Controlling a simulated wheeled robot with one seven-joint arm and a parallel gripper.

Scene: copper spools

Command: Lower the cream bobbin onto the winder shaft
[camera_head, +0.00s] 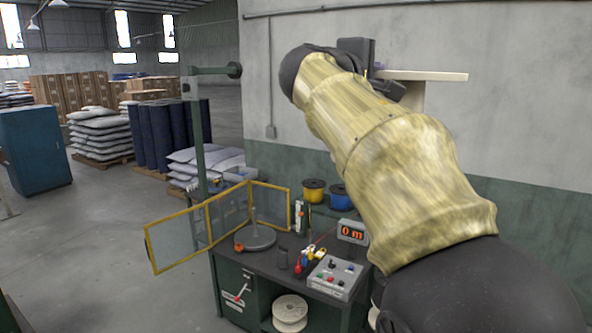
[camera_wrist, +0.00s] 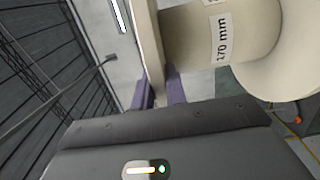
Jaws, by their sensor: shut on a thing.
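The cream bobbin shows in the head view (camera_head: 428,76), high at the upper right and partly behind my arm. In the wrist view the cream bobbin (camera_wrist: 268,25) fills the upper right, with a "170 mm" label on its core. My gripper (camera_wrist: 160,88) has its purple fingers shut on the bobbin's near flange; it also shows in the head view (camera_head: 379,69). The bobbin is held in the air, well above the bench. The winder's grey round plate (camera_head: 256,239) with a thin upright shaft (camera_head: 253,216) stands on the bench, lower and to the left.
Yellow-framed guard panels (camera_head: 180,240) stand open around the winder. A green post (camera_head: 196,135) with a top arm rises behind it. A control box (camera_head: 334,277), a red "0 m" display (camera_head: 352,231) and yellow and blue spools crowd the right. Another cream spool (camera_head: 290,308) sits below.

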